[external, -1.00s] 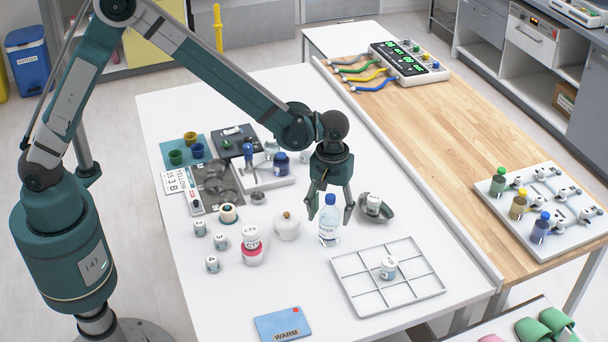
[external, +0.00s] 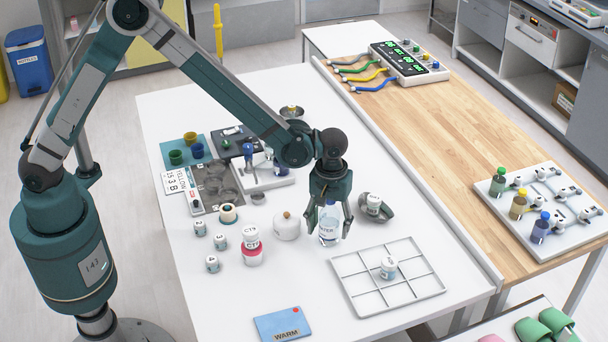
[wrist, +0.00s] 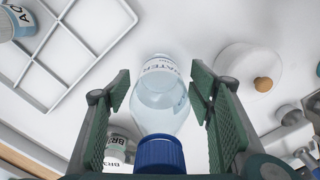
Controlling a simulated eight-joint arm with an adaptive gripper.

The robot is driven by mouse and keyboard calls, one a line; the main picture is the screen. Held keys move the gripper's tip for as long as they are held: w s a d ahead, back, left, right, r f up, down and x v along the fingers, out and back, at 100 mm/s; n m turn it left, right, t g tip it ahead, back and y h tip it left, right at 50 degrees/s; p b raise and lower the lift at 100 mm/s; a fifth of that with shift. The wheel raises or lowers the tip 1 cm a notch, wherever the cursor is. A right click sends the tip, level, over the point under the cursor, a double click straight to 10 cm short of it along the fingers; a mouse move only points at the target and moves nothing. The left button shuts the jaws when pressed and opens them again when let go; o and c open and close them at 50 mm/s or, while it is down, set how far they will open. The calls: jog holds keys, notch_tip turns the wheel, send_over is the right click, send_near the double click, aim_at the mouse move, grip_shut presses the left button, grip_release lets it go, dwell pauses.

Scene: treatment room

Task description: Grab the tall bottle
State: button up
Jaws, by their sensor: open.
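The tall bottle (external: 328,230) is clear with a blue cap and a label reading water. It stands upright on the white table, left of the grid tray. My gripper (external: 328,222) has come down over it, with a finger on each side of the bottle. In the wrist view the bottle (wrist: 160,108) lies between the two green finger pads of my gripper (wrist: 160,95), with a gap visible on both sides. The jaws are open.
A white grid tray (external: 353,294) with a small jar (external: 388,268) lies at the right. A lidded white pot (external: 287,227) stands close on the left, and a dark dish (external: 386,208) with a jar is close on the right. The front table area is mostly clear.

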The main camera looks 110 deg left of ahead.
dwell(0.3)
jog(key=c, duration=1.1)
jog(key=shift+r+p, duration=0.3)
jog(key=shift+r, duration=4.75)
